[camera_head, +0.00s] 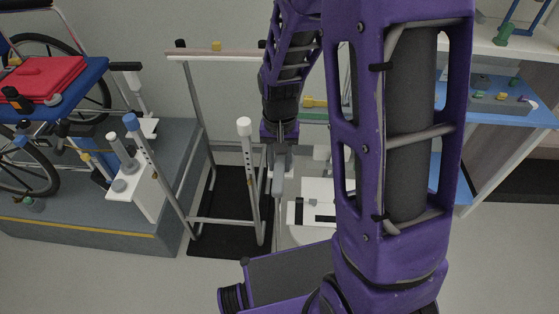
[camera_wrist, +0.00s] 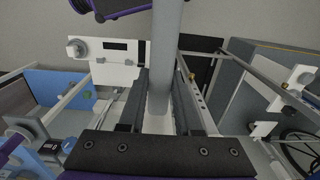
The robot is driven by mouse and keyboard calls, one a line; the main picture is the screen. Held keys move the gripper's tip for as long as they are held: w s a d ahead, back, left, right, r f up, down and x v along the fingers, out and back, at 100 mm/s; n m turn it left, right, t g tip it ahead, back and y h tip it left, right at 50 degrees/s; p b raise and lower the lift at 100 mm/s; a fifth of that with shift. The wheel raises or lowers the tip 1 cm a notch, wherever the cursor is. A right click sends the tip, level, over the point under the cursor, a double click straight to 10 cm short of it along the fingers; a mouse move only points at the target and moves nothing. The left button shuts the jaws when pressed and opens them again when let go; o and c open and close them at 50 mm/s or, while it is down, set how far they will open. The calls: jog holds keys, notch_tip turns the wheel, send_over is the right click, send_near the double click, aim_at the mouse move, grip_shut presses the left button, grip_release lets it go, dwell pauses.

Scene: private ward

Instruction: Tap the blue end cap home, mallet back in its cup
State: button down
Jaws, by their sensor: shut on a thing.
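The blue end cap (camera_head: 131,121) sits on top of the front left upright of a standing metal frame (camera_head: 201,120) in the head view. I cannot tell how deep it is seated. My gripper (camera_head: 279,158) is right of the frame's front right upright, well away from the blue cap. In the wrist view its dark fingers (camera_wrist: 160,103) are shut on a long pale grey shaft (camera_wrist: 165,55), which runs out past the top edge. The shaft looks like a mallet handle, but no mallet head can be made out. The mallet's cup cannot be told for sure.
A white cap (camera_head: 243,125) tops the front right upright, close to my gripper. A white bracket with cylinders (camera_head: 150,187) stands left of the frame. A blue shelf (camera_head: 490,105) with small parts is at the right.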

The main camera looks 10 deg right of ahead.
jog(key=shift+f, duration=0.45)
jog(key=c, duration=0.5)
grip_release()
